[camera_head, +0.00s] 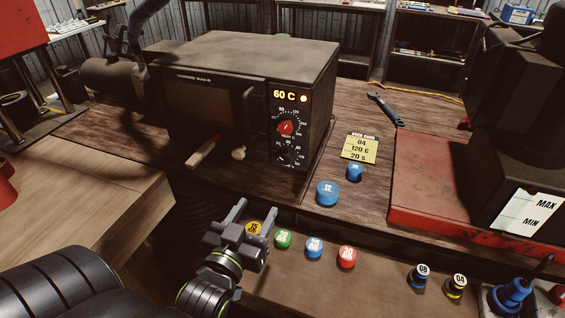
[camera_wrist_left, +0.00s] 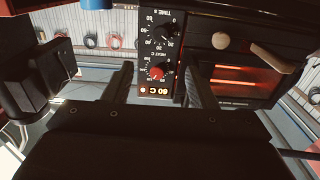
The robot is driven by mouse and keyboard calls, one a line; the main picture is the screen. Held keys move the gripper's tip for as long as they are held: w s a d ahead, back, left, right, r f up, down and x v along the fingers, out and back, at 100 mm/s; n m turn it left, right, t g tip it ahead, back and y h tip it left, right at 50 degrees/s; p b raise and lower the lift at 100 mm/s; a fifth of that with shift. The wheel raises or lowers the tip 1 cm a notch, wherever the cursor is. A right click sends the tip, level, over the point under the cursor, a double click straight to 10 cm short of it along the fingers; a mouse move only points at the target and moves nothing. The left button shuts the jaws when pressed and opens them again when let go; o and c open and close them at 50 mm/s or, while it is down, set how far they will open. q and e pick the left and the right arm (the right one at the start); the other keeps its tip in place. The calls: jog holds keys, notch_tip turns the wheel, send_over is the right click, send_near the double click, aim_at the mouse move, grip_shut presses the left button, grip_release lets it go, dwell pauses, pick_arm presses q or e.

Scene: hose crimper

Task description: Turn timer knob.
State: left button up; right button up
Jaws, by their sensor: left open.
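A dark toaster-like oven (camera_head: 235,85) stands on the wooden bench. Its control panel has a lit display (camera_head: 290,95) reading 60 C, a red heat knob (camera_head: 287,128) and, below it, a black timer knob (camera_head: 286,157). In the left wrist view the panel is upside down, with the timer knob (camera_wrist_left: 168,31) above the red knob (camera_wrist_left: 157,72). My left gripper (camera_head: 253,217) is open and empty, in front of and below the panel, apart from both knobs. Its fingers flank the panel in the wrist view. My right gripper is not in view.
A yellow note (camera_head: 360,149) reads 04, 120 C, 20 S. Blue caps (camera_head: 327,193) stand near it. Green (camera_head: 283,239) and red (camera_head: 347,257) caps line the lower shelf. A red plate (camera_head: 432,175) is at right.

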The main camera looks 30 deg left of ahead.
aim_at(284, 161)
pick_arm(q)
jog(key=p+x, duration=0.2)
jog(key=x, duration=1.3)
jog(key=shift+w+a, duration=0.25)
jog(key=shift+w, duration=0.45)
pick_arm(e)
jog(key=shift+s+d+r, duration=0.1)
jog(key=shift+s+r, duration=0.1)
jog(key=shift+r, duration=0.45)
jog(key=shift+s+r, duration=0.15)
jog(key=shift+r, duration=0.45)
pick_arm(q)
jog(key=shift+c, duration=0.4)
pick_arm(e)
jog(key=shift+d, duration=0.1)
pick_arm(q)
jog(key=c, duration=0.9)
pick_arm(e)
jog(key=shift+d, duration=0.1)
pick_arm(q)
jog(key=shift+f, duration=0.1)
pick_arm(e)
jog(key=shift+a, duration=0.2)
